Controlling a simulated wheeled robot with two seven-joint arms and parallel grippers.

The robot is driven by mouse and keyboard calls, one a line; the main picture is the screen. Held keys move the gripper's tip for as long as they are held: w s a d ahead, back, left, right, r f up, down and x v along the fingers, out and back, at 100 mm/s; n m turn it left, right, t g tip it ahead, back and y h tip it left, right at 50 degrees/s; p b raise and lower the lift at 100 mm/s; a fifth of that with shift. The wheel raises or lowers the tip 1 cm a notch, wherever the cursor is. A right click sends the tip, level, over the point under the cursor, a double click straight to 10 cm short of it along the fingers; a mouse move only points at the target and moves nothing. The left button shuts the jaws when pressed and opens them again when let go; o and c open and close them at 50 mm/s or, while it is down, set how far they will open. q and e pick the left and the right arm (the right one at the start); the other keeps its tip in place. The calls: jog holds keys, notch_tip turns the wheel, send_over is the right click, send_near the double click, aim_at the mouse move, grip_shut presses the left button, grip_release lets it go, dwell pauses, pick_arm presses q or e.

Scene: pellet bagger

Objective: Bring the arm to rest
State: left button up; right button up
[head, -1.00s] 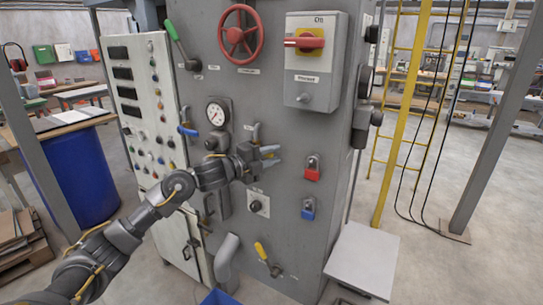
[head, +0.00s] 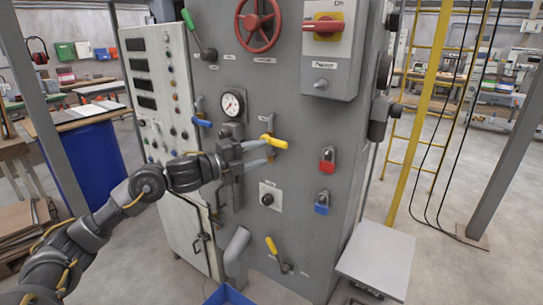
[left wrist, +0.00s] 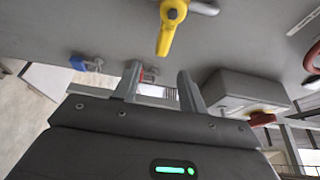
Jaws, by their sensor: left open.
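My left gripper (head: 268,153) is open, with nothing between its fingers. It is in front of the grey machine panel (head: 300,120). A yellow valve handle (head: 275,141) shows just above its fingertips in the head view. In the left wrist view the two fingers (left wrist: 160,82) point up the picture, spread apart. The yellow handle (left wrist: 168,25) is beyond their tips there, not between them. I cannot tell whether a fingertip touches it. My left arm reaches in from the lower left. My right gripper is not in view.
The panel carries a red wheel (head: 258,22), a gauge (head: 232,103), a red padlock (head: 327,159), a blue padlock (head: 321,203) and a lower yellow lever (head: 272,247). Open floor lies right.

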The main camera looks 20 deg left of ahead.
pick_arm(q)
jog(key=shift+s+a, duration=0.3)
jog(key=shift+s, duration=0.25)
jog(key=w+a+f+n+y, duration=0.3)
jog(key=f+n, duration=0.2)
jog(key=f, duration=0.8)
jog(key=w+a+f+n+y, duration=0.2)
jog(key=w+a+f+n, duration=0.15)
jog(key=f, duration=0.95)
jog(key=s+f+n+g+y, duration=0.1)
jog(key=s+f+n+g, duration=0.15)
jog(key=s+f, duration=0.65)
jog(key=s+f+n+g+y, duration=0.1)
jog(key=s+f+n+g, duration=0.15)
jog(key=f, duration=1.25)
jog(key=s+f+n+g+y, duration=0.15)
jog(key=s+f+n, duration=0.25)
jog(key=s+f, duration=0.55)
jog(key=s+d+f+n+g, duration=0.2)
jog(key=s+d+f+g, duration=0.15)
jog(key=s+f, duration=1.1)
jog(key=s+d+f+n+g, duration=0.1)
jog(key=s+d+f, duration=0.3)
jog(key=s, duration=0.9)
jog(key=s+d+f+n+g+y, duration=0.1)
jog(key=s+d+f+g, duration=0.2)
jog(key=s, duration=1)
jog(key=shift+d+f, duration=0.4)
jog(key=shift+f, duration=0.15)
